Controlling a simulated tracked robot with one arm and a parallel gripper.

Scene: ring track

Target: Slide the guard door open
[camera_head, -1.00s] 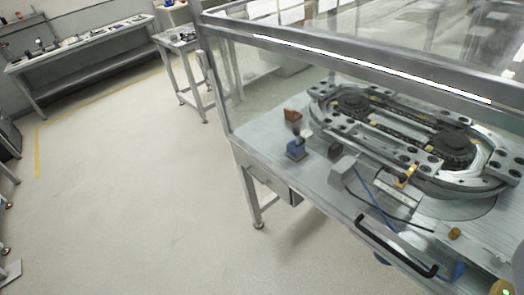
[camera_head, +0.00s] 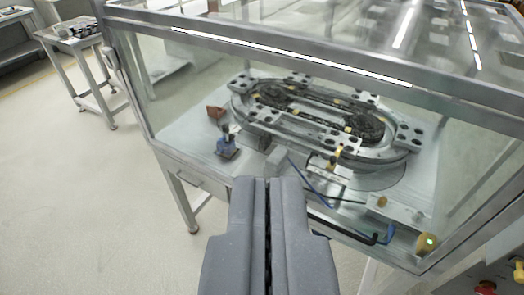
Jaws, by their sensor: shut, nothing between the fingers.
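The guard door is a clear panel in a grey metal frame (camera_head: 290,56) on the front of the machine enclosure. Its black bar handle (camera_head: 352,236) is near the lower edge of the panel, partly hidden behind my gripper. My gripper (camera_head: 268,182) is shut and empty at the bottom middle of the view, in front of the enclosure and just left of the handle. I cannot tell how far it is from the panel. The door looks closed.
A side table (camera_head: 85,40) stands at the upper left. The floor (camera_head: 70,190) at left is clear. Red and yellow controls (camera_head: 485,287) are at the lower right.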

